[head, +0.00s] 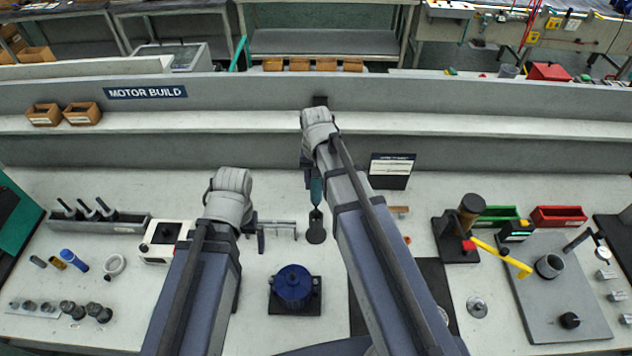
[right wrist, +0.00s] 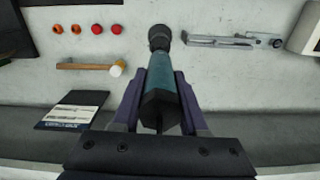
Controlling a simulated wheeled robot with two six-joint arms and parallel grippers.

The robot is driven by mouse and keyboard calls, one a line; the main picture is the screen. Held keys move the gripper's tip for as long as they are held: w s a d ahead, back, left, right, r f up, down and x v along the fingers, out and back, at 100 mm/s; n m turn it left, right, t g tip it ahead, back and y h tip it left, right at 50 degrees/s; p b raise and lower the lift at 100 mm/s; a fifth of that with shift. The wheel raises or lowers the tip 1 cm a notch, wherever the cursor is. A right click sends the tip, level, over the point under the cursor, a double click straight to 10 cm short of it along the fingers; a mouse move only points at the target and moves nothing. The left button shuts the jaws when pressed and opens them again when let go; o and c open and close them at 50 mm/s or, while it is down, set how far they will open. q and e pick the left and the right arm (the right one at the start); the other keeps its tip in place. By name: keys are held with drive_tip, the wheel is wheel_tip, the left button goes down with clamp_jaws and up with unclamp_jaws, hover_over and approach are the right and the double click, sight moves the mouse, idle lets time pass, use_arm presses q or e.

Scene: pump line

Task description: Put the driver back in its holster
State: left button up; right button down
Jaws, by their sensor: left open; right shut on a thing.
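The driver (head: 316,190) has a teal body and a dark front end. In the right wrist view the driver (right wrist: 160,88) lies between the two fingers of my right gripper (right wrist: 160,78), which is shut on it. In the head view it hangs upright below my right wrist, above the bench. A dark round shape (head: 316,236) shows at its lower end; I cannot tell whether it belongs to the driver. I cannot make out the holster for certain. My left gripper is mostly hidden under its wrist (head: 231,190) near a caliper (head: 280,224); it holds nothing that I can see.
A blue motor housing (head: 293,284) on a dark base stands in front. A dark card (head: 391,170) stands right of my right arm. The right wrist view shows a small hammer (right wrist: 85,67) and red and orange caps (right wrist: 97,29). A grey ledge (head: 240,122) runs behind the bench.

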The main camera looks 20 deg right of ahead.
sight(316, 197)
drive_tip(key=shift+f+b, duration=0.85)
drive_tip(key=shift+f, duration=0.05)
idle(1.2)
drive_tip(key=shift+f+b, duration=5.75)
drive_tip(key=shift+r, duration=0.1)
drive_tip(key=shift+c, duration=0.6)
unclamp_jaws()
wheel_tip(316, 197, up, 6)
drive_tip(key=p, duration=0.6)
